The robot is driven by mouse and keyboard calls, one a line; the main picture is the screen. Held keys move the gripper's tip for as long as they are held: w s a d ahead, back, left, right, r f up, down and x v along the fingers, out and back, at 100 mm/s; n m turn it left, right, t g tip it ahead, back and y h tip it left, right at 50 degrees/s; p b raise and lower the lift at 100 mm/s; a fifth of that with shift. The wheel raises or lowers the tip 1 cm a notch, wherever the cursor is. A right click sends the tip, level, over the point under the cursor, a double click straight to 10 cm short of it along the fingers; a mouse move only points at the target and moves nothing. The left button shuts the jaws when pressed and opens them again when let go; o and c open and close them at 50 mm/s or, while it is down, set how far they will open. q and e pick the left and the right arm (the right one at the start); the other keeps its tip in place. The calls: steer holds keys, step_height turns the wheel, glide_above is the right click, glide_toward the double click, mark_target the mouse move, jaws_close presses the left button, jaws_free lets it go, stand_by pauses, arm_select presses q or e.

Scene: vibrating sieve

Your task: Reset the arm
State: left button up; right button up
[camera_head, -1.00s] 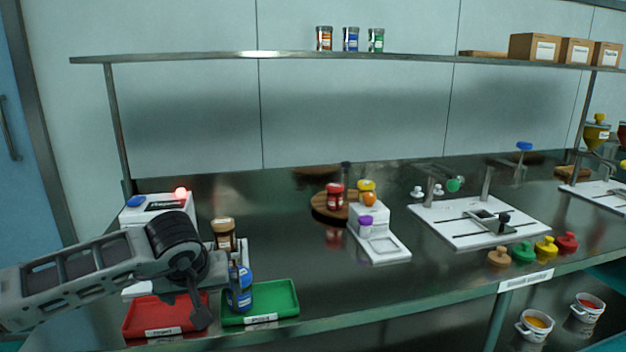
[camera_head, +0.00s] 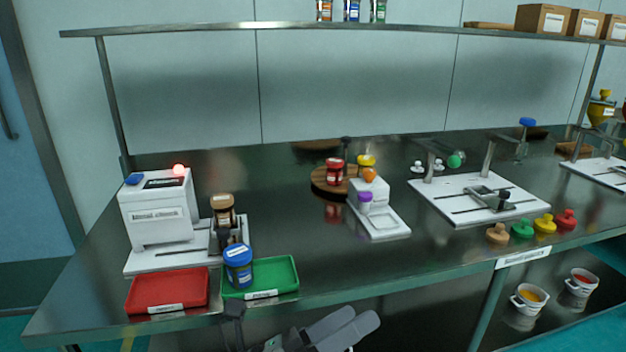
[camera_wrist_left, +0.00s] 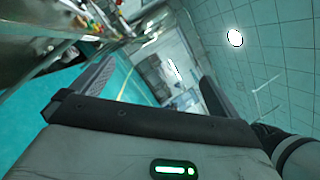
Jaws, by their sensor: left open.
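My left gripper (camera_head: 350,325) shows at the bottom edge of the head view, below the front edge of the bench. Its fingers point right and slightly up, and most of the arm is out of frame. In the left wrist view the two fingers of my left gripper (camera_wrist_left: 155,75) are spread apart with nothing between them. My right gripper is in neither view.
A blue-lidded jar (camera_head: 238,268) stands on the green tray (camera_head: 283,271), beside the red tray (camera_head: 168,289). A white machine (camera_head: 157,212) with a lit red lamp and a brown-lidded jar (camera_head: 223,210) are behind. The bench (camera_head: 310,255) has clear room right of the trays.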

arm_select(q)
steer(key=a+f+n+t+y, duration=0.3)
steer(key=a+f+n+y, duration=0.3)
steer(key=n, duration=0.8)
steer(key=a+f+n+t+y, duration=0.4)
steer(key=a+f+n+y, duration=0.15)
steer(key=n, duration=0.75)
steer(key=s+a+f+n+g+y, duration=0.4)
steer(key=s+a+f+n+g, duration=0.1)
steer(key=s+f+n, duration=0.4)
steer(key=shift+s+a+f+n+p, duration=0.15)
steer(key=shift+a+f+n+p, duration=0.4)
steer(key=shift+n, duration=0.25)
